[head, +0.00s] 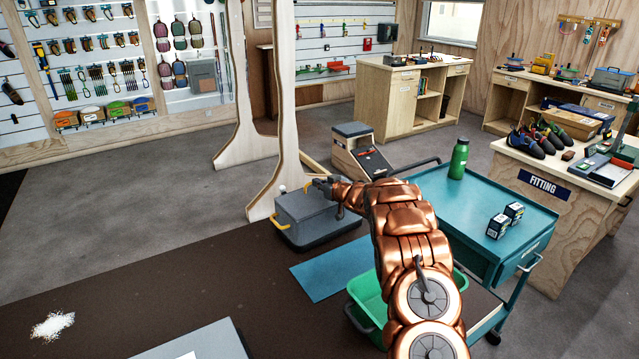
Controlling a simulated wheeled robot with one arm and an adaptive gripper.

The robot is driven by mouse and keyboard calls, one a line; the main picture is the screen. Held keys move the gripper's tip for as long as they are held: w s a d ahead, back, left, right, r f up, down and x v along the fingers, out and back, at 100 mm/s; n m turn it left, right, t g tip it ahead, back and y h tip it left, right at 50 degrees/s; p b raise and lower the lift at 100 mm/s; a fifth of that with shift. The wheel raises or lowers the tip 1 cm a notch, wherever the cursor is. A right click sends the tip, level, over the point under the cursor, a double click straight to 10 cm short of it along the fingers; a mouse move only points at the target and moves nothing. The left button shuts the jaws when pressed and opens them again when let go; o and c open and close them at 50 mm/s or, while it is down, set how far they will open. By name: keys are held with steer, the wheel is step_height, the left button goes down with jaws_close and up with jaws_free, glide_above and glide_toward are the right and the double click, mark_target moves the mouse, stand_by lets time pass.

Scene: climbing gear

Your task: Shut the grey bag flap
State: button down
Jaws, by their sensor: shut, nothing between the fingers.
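A grey bag (305,218), boxy with a dark lower edge and a yellow handle at its left front, sits on the floor near the foot of the wooden frame. Its grey top (293,205) looks roughly flat; I cannot tell whether the flap is fully down. My gripper (318,186) is shut and empty at the end of my copper arm, over the bag's back right part. Whether it touches the bag is unclear. My gripper and arm hide part of the bag's right side.
A teal cart (520,225) with a green bottle (458,160) and small boxes stands right of my arm. A green bin (368,295) is low beside it. The wooden frame (285,150) rises behind the bag. Floor to the left is mostly clear.

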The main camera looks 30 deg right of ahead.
steer(key=r, duration=0.1)
steer(key=s+r+p, duration=0.2)
steer(key=r, duration=0.1)
steer(key=shift+d, duration=0.15)
steer(key=shift+s+d+f+b, duration=0.2)
steer(key=shift+s+f+b, duration=0.2)
steer(key=shift+s, duration=0.1)
steer(key=b+v, duration=0.3)
steer(key=v, duration=0.6)
steer(key=shift+a, duration=0.2)
steer(key=shift+r, duration=0.1)
